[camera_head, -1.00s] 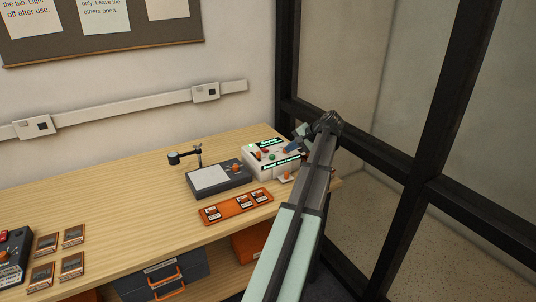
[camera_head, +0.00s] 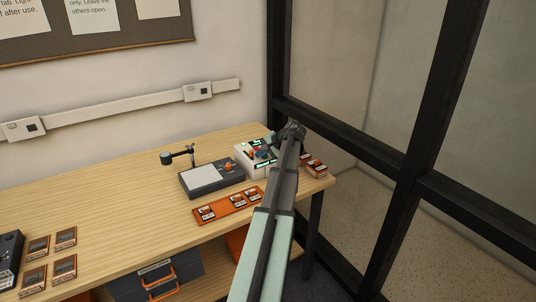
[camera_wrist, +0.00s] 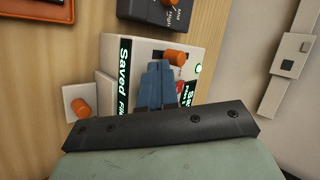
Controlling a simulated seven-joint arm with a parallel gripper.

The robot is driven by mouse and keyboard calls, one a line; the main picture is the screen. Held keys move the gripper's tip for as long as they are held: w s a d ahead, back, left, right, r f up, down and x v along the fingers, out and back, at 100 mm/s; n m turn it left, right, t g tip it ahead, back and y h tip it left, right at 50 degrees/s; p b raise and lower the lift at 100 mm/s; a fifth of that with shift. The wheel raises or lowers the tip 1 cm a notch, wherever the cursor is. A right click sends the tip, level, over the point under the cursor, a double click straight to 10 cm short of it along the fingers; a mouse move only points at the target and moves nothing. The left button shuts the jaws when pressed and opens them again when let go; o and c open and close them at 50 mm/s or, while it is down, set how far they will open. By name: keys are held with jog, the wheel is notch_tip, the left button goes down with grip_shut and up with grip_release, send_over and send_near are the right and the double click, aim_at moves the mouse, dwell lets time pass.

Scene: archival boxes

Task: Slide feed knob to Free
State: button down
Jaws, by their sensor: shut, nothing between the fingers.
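The white device (camera_wrist: 150,48) has lit "Saved" label strips and an orange knob (camera_wrist: 175,57) on its face. Another orange knob (camera_wrist: 80,106) sits on a small pale plate beside it. I cannot read a "Free" mark or tell which knob is the feed knob. My gripper (camera_wrist: 158,66) has its blue fingers together and empty, over the device face, with the tips just beside the upper orange knob. Contact cannot be told. The fingers hide part of the face and a red patch. In the head view the device (camera_head: 241,160) is partly hidden behind my arm.
A dark light box (camera_head: 211,179) with a lamp arm stands left of the device. An orange tray (camera_head: 228,206) with several small items lies in front. Orange-brown boxes (camera_head: 314,167) sit at the table's right end, near the dark window frame (camera_head: 400,200).

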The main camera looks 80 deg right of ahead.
jog(key=shift+w+d, duration=0.15)
jog(key=shift+w, duration=0.35)
jog(key=w+d, duration=0.4)
jog(key=shift+w+d, duration=0.15)
jog(key=shift+d, duration=0.05)
jog(key=s, duration=0.2)
jog(key=s+a, duration=0.1)
jog(key=s, duration=0.1)
jog(key=shift+a, duration=0.2)
jog(key=v, duration=1)
